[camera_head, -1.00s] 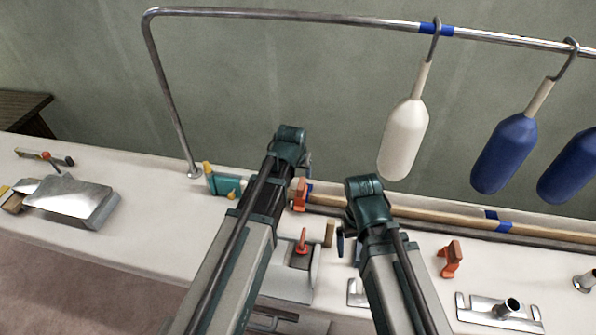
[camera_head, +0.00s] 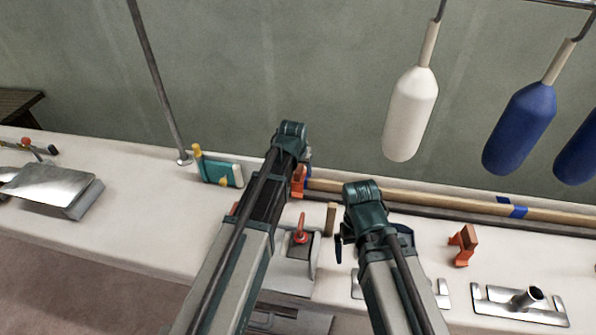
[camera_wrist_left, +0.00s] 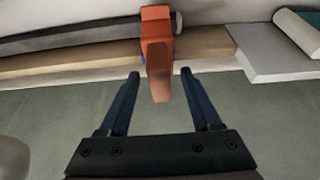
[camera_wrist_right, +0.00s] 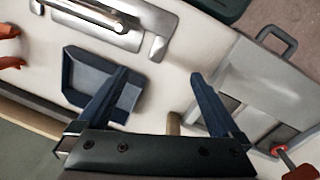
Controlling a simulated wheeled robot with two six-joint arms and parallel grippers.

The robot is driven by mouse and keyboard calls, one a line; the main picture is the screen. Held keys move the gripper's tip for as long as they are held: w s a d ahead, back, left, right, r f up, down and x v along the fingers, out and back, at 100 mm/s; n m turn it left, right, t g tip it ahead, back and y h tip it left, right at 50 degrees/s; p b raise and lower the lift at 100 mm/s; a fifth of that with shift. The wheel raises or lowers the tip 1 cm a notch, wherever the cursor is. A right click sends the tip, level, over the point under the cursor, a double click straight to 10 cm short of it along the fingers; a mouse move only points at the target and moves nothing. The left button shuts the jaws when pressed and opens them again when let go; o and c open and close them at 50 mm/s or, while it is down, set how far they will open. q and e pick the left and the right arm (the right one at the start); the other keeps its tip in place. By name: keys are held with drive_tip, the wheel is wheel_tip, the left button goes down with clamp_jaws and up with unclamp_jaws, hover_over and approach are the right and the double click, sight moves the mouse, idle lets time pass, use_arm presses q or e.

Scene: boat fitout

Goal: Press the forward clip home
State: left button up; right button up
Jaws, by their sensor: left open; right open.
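An orange clip (camera_head: 299,182) stands at the left end of a long wooden pole (camera_head: 420,199) on the bench. In the left wrist view the clip (camera_wrist_left: 157,50) lies between and just beyond the fingertips, across the pole (camera_wrist_left: 90,63) and a dark rod. My left gripper (camera_wrist_left: 160,74) is open; I cannot tell whether it touches the clip. A second orange clip (camera_head: 463,245) stands farther right on the bench, in front of the pole. My right gripper (camera_wrist_right: 157,74) is open and empty above the bench, between a blue tray (camera_wrist_right: 127,98) and a wooden peg (camera_wrist_right: 174,122).
A metal box with a red lever (camera_head: 300,232) sits between my arms. A metal bracket with a tube (camera_head: 520,297) lies at the right. White (camera_head: 410,115) and blue (camera_head: 520,130) fenders hang behind. A teal block (camera_head: 220,172) stands left of the pole.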

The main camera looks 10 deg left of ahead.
use_arm(q)
drive_tip(key=shift+w+f, duration=0.25)
drive_tip(key=shift+f, duration=0.35)
use_arm(e)
drive_tip(key=shift+f, duration=0.6)
use_arm(q)
clamp_jaws()
drive_tip(key=c, duration=0.5)
unclamp_jaws()
clamp_jaws()
drive_tip(key=shift+s+f+b, duration=0.1)
drive_tip(key=shift+f+b, duration=0.5)
drive_tip(key=shift+b, duration=0.3)
use_arm(e)
drive_tip(key=shift+f, duration=0.65)
use_arm(q)
drive_tip(key=o, duration=0.8)
unclamp_jaws()
drive_tip(key=shift+c, duration=0.2)
